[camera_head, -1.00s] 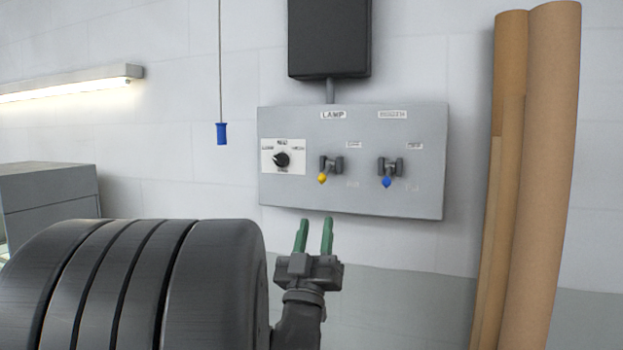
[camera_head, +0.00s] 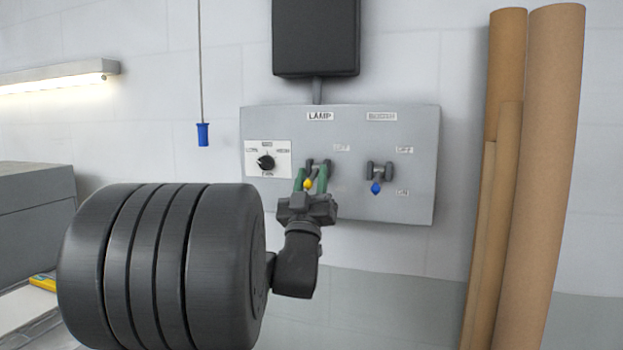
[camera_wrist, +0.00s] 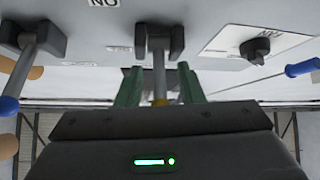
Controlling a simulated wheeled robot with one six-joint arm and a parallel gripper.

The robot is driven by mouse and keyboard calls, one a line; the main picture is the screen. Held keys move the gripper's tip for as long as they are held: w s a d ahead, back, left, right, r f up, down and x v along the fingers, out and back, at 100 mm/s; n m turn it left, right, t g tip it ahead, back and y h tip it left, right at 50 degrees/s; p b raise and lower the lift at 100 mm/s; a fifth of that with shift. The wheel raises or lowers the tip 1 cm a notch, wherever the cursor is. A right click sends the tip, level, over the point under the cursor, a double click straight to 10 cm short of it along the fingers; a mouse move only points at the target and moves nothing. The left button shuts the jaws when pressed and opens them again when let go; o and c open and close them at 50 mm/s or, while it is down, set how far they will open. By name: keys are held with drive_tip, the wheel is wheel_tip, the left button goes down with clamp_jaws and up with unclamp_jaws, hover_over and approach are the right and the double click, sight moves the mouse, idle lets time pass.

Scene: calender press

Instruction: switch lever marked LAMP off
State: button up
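The LAMP lever has a yellow tip (camera_head: 308,184) and hangs downward from its dark bracket, below the LAMP label (camera_head: 320,116) on the grey panel (camera_head: 350,118). My gripper (camera_head: 310,180) is at the panel with its two green fingers on either side of this lever. In the wrist view the lever's grey shaft (camera_wrist: 159,75) runs between the open fingers of my gripper (camera_wrist: 159,87), with a visible gap on each side. Its yellow tip (camera_wrist: 160,102) is partly hidden by the gripper body. The tube light (camera_head: 60,86) on the wall at left is lit.
A second lever with a blue tip (camera_head: 376,188) is just right of the LAMP lever. A black rotary dial (camera_head: 266,162) is to its left. A blue pull handle (camera_head: 202,134) hangs on a cord. Tall brown rolls (camera_head: 545,150) stand at the right.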

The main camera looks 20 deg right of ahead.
clamp_jaws()
drive_tip(key=r+g+y+p, duration=0.1)
drive_tip(key=g+p, duration=0.1)
drive_tip(key=p, duration=0.2)
drive_tip(key=shift+s+a+r+m, duration=0.1)
drive_tip(key=shift+r+m, duration=0.2)
drive_tip(key=shift+r, duration=0.1)
drive_tip(key=g+p, duration=0.1)
drive_tip(key=p, duration=0.1)
drive_tip(key=g+p, duration=0.1)
drive_tip(key=p, duration=0.2)
drive_tip(key=shift+r+g+y, duration=0.4)
drive_tip(key=shift+p, duration=0.35)
drive_tip(key=shift+g+p, duration=0.3)
drive_tip(key=shift+p, duration=0.3)
drive_tip(key=shift+f, duration=0.1)
